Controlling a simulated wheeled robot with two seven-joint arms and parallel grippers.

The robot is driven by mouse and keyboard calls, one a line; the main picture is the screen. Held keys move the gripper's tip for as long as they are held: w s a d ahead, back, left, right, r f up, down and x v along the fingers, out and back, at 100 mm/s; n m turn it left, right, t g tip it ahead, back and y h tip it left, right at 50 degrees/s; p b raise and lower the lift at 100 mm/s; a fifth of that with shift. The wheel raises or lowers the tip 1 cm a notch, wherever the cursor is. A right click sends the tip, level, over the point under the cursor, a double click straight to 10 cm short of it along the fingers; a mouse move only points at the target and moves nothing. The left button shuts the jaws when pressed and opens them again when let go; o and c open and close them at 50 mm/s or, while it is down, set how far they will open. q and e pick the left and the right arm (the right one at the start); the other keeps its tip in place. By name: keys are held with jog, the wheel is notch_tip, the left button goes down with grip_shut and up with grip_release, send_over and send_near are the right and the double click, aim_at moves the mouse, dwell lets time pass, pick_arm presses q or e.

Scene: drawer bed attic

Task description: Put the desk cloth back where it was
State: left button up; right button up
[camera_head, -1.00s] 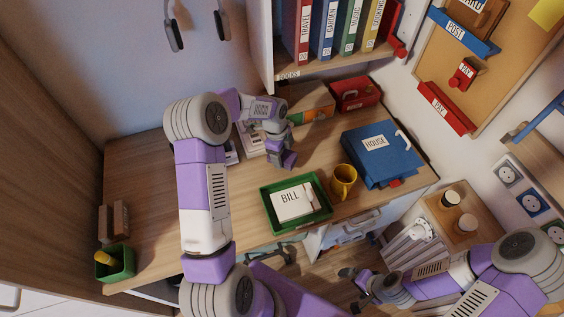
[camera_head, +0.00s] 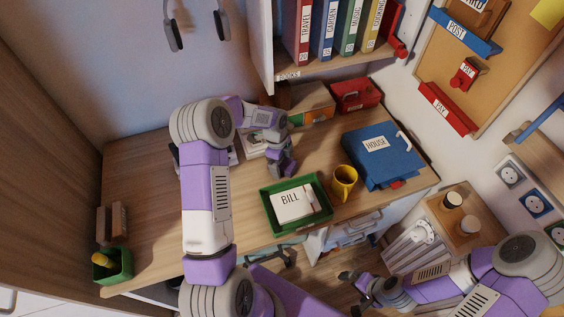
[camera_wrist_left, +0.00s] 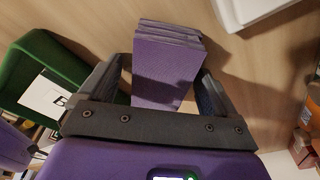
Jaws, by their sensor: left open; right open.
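A folded purple cloth (camera_wrist_left: 166,72), with layered edges along its top, shows in the left wrist view between the two fingers of my left gripper (camera_wrist_left: 163,70). The fingers stand apart on either side of it; I cannot tell whether they touch it. In the head view my left gripper (camera_head: 281,171) points down at the desk (camera_head: 240,205), just behind the green tray, and the cloth cannot be told apart from the purple hand there. My right gripper (camera_head: 347,277) is open and empty, low in front of the desk near the drawers.
The green tray (camera_head: 268,207) holds a BILL card (camera_head: 291,203). A yellow mug (camera_head: 344,182) and blue HOUSE binder (camera_head: 385,160) stand to its right. A red box (camera_head: 356,95) is at the back. A green pot (camera_head: 113,265) is at the left front.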

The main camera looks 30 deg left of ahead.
pick_arm(q)
notch_tip(320, 180, up, 12)
jog(key=a+p, duration=0.1)
jog(key=p, duration=0.2)
jog(key=shift+a, duration=0.4)
jog(key=shift+s+r, duration=0.1)
jog(key=shift+r, duration=0.05)
